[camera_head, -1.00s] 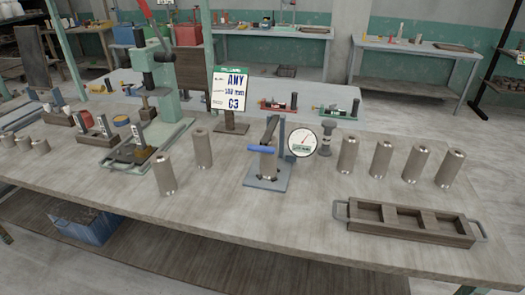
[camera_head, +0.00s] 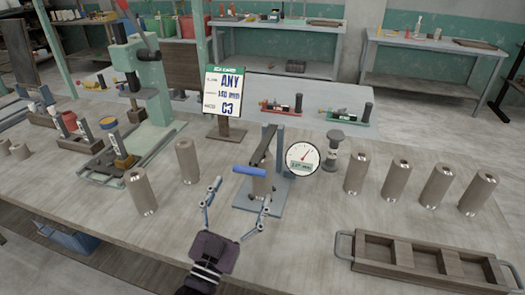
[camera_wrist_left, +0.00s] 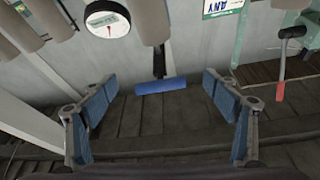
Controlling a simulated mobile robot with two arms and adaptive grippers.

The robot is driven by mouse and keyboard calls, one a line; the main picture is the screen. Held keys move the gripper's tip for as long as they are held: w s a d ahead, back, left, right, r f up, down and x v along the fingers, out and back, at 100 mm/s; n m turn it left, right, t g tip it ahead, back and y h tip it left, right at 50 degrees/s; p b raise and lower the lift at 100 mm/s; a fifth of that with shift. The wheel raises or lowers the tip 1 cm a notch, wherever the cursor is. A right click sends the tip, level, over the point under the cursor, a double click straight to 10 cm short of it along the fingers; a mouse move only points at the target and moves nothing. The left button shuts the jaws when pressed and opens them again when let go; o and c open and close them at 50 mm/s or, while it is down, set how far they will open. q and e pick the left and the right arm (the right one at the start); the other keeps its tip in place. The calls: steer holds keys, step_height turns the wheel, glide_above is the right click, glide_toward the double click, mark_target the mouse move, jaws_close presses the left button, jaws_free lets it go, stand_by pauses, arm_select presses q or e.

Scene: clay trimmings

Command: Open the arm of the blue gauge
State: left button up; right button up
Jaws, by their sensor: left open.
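The blue gauge is a stand on a grey-blue base plate (camera_head: 243,204) with a dark arm (camera_head: 264,146) and a blue bar handle (camera_head: 249,170). A grey cylinder (camera_head: 259,188) stands on the plate beneath the arm. A round white dial (camera_head: 302,158) is at the right side, and it also shows in the left wrist view (camera_wrist_left: 107,20). My left gripper (camera_head: 238,195) is open and empty in front of the gauge, its fingers spread to either side of the handle. In the left wrist view the handle (camera_wrist_left: 160,86) lies between the fingertips, apart from both.
A card stand (camera_head: 224,92) is behind the gauge. Grey cylinders stand left (camera_head: 187,161) and right (camera_head: 357,173) of it. A tray with three compartments (camera_head: 425,277) lies at the front right. A green press (camera_head: 148,85) stands at the left. The bench front left is clear.

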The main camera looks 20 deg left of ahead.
mark_target(250, 165)
arm_select(q)
steer(key=x, duration=0.2)
steer(key=r+p+x, duration=0.1)
steer(key=x, duration=0.3)
steer(key=shift+s+r+p, duration=0.15)
steer(key=shift+r+p, duration=0.1)
steer(key=shift+p, duration=0.1)
steer(key=shift+w+d+r, duration=0.1)
steer(key=shift+w+r, duration=0.1)
steer(key=shift+w, duration=0.55)
steer(key=shift+c, duration=0.2)
steer(key=c, duration=1.8)
jaws_close()
arm_select(e)
steer(key=shift+s+r, duration=1)
steer(key=shift+s, duration=0.05)
